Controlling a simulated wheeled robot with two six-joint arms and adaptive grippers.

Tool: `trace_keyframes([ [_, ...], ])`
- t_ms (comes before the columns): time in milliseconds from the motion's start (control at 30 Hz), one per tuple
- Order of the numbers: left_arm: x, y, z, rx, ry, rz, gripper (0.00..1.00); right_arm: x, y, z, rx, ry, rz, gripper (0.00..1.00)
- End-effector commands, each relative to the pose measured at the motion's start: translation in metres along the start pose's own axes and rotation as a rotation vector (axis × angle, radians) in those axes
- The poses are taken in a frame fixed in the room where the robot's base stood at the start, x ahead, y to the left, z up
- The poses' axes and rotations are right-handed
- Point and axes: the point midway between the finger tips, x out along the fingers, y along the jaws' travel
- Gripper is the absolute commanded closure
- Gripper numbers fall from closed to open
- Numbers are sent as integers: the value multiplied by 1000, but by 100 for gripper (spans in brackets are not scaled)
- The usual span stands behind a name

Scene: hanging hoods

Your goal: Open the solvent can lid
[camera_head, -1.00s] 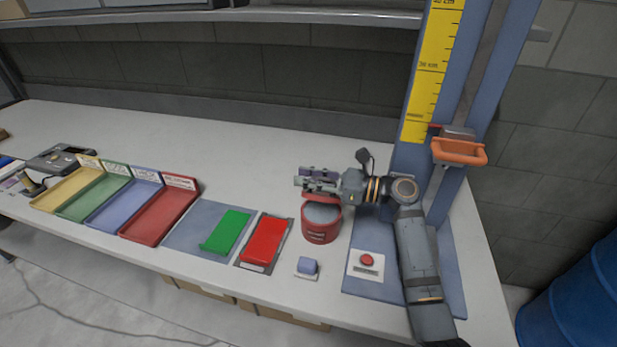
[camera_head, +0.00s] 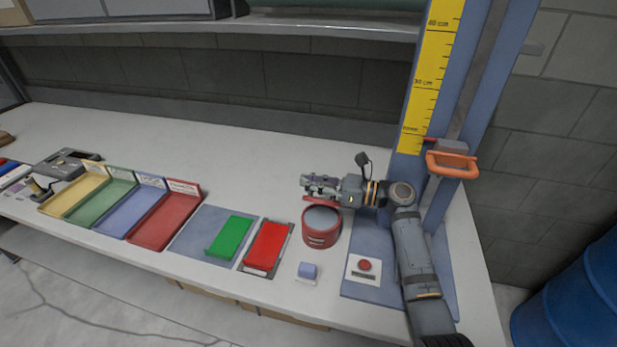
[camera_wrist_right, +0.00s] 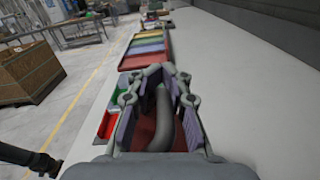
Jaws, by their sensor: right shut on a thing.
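The solvent can (camera_head: 321,235) is a short red can with a grey round top showing, on the bench to the right of the red tray. Its red lid (camera_head: 318,200) shows at the can's back edge, raised and tilted under my right gripper (camera_head: 318,185). In the right wrist view, the right gripper (camera_wrist_right: 158,105) is shut on a grey curved handle (camera_wrist_right: 163,125), with red lid surface (camera_wrist_right: 180,143) below it. The fingers hide part of the lid. My left gripper is not in view.
A red button box (camera_head: 364,267) and a small blue block (camera_head: 308,270) stand in front of the can. Red (camera_head: 268,246) and green (camera_head: 230,237) trays lie left. A blue column with a yellow scale (camera_head: 425,95) and orange handle (camera_head: 453,165) rises right. The back bench is clear.

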Motion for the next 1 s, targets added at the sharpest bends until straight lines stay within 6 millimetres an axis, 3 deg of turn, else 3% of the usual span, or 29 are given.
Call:
trace_keyframes([
  [233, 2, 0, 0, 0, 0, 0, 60, -1, -2, -2, -2, 2, -5, 100],
  [267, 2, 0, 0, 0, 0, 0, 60, -1, -2, -2, -2, 2, -5, 82],
  [400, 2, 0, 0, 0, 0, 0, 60, 0, -1, -2, -2, 2, -4, 64],
  [767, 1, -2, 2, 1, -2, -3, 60, -6, -1, -2, -2, 1, -3, 64],
  [1000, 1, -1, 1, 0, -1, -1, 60, -58, -2, -3, -2, 7, -6, 64],
])
